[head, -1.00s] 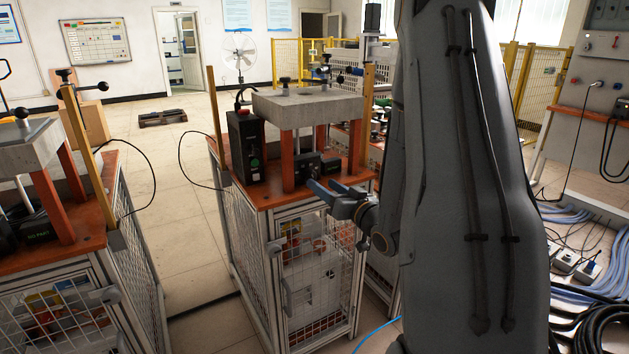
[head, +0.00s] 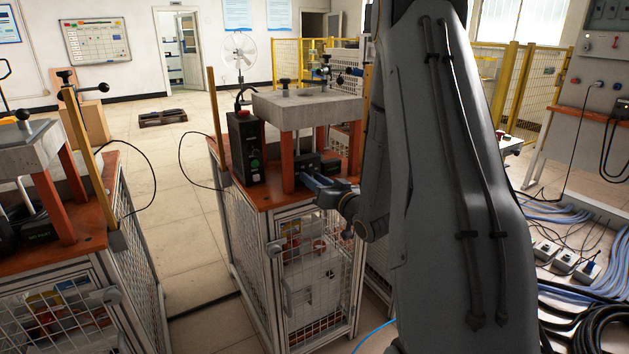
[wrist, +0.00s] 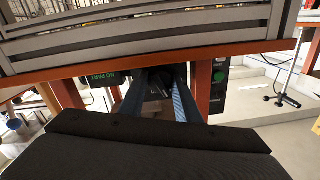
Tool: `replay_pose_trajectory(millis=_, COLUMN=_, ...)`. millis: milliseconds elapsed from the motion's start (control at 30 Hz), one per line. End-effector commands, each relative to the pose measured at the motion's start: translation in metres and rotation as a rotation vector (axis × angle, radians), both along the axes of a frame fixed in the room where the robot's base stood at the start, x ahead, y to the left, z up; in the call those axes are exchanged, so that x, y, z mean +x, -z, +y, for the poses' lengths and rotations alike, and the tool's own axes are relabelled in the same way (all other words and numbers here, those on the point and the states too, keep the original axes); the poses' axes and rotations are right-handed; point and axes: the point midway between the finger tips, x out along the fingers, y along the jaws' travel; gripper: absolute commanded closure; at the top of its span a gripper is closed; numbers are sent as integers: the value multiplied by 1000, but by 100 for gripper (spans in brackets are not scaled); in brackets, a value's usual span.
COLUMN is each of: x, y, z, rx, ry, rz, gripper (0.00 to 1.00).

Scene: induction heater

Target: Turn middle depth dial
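The middle dial itself cannot be made out. A dark control box (head: 308,163) sits on the orange worktop of the middle cart, under the grey slab and between its orange legs. My gripper (head: 309,181) reaches in from the right, with its blue fingertips at the front of this box. In the wrist view, my gripper (wrist: 156,78) has two blue fingers spread apart, with a dark shape between or just beyond the tips. Whether the fingers touch anything cannot be told. A dark box with green lettering (wrist: 104,79) shows left of the fingers.
The grey slab (head: 308,107) stands on orange legs (head: 287,163) close to my gripper. A tall black unit (head: 245,150) with a green button stands left of it. A similar cart (head: 75,250) is at the left. Open floor (head: 175,215) lies between the carts.

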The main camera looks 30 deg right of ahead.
Motion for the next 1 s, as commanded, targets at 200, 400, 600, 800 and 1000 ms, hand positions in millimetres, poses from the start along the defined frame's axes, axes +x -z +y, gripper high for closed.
replay_pose_trajectory(millis=200, x=0, y=0, z=0, rx=-14, ry=0, rz=-1, gripper=92)
replay_pose_trajectory(millis=400, x=0, y=0, z=0, rx=-89, ry=0, rz=-4, gripper=92)
replay_pose_trajectory(millis=600, x=0, y=0, z=0, rx=-233, ry=0, rz=-9, gripper=92)
replay_pose_trajectory(millis=800, x=0, y=0, z=0, rx=-406, ry=0, rz=-16, gripper=92)
replay_pose_trajectory(millis=1000, x=0, y=0, z=0, rx=-563, ry=0, rz=-20, gripper=92)
